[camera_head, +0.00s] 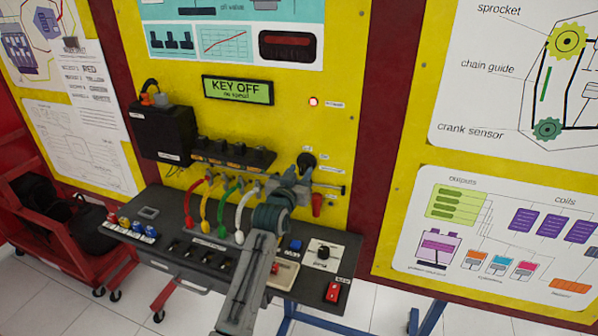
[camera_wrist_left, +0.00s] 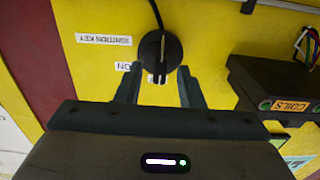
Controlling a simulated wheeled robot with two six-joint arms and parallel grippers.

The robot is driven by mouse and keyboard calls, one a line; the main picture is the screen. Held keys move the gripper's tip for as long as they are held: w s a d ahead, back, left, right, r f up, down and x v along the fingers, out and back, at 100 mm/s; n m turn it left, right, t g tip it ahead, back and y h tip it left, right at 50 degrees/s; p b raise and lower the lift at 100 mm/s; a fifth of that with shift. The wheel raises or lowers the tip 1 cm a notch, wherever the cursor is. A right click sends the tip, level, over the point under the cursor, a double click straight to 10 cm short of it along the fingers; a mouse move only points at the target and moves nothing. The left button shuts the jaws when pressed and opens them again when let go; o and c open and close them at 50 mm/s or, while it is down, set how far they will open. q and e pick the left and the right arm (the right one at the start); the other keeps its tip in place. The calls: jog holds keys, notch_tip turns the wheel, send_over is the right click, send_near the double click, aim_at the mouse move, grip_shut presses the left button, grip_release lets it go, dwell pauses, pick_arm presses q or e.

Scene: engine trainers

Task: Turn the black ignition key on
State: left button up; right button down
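The black ignition key (camera_head: 306,161) sits on the yellow panel, right of and below the display (camera_head: 238,90), which reads KEY OFF. In the left wrist view the round black key switch (camera_wrist_left: 160,49) is just beyond the fingertips, with its narrow grip pointing down between them. My left gripper (camera_head: 293,178) is in front of the panel, just left of and below the key. In the left wrist view its two fingers (camera_wrist_left: 159,77) are apart, one on each side of the key's lower part, with gaps visible. Whether they touch the key cannot be told. My right gripper is not in view.
Yellow, green, red and white cables (camera_head: 222,205) hang left of my gripper. A black shelf (camera_head: 200,255) with switches juts out below, with a red switch (camera_head: 333,291) at its right. A black coil block (camera_wrist_left: 275,85) shows right of the key in the wrist view.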

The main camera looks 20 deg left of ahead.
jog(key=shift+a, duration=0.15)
pick_arm(q)
jog(key=shift+c, duration=0.8)
grip_shut()
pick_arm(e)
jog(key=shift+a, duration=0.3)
